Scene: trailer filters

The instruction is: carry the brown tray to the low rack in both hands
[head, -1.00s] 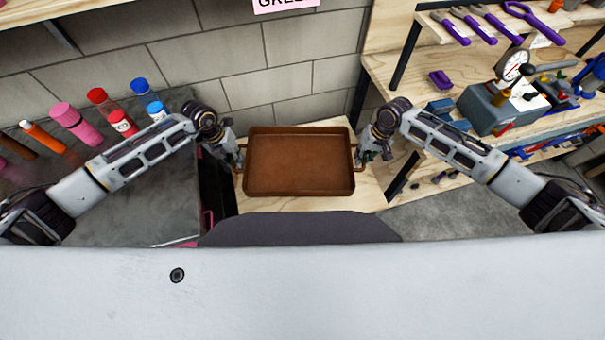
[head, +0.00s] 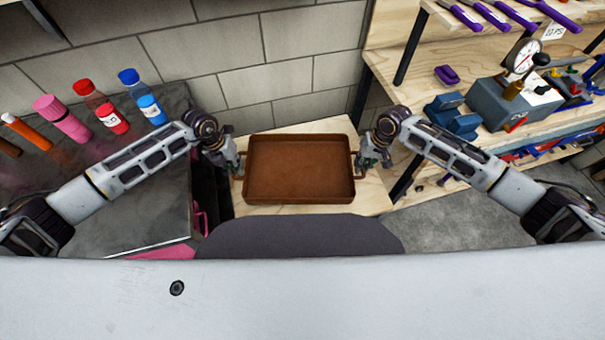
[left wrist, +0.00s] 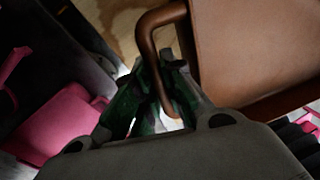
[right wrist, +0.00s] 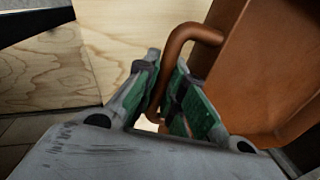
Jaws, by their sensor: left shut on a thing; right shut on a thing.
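The brown tray (head: 299,169) is rectangular, empty and roughly level, held between my two grippers in the head view. My left gripper (head: 233,168) is shut on the tray's left handle, and the left wrist view shows its fingers around that handle (left wrist: 153,55). My right gripper (head: 366,164) is shut on the right handle, and the right wrist view shows that handle (right wrist: 178,45) between its green-padded fingers. A low light-wood surface (head: 300,126) lies below and behind the tray; it may be the low rack. I cannot tell the gap between tray and wood.
A dark counter (head: 135,215) with red (head: 108,112) and blue-capped (head: 145,98) bottles and pink and orange cylinders stands left. A wooden shelf unit (head: 405,70) with a gauge device (head: 515,95) and tools stands right. A block wall (head: 240,55) is behind. Grey floor shows at right.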

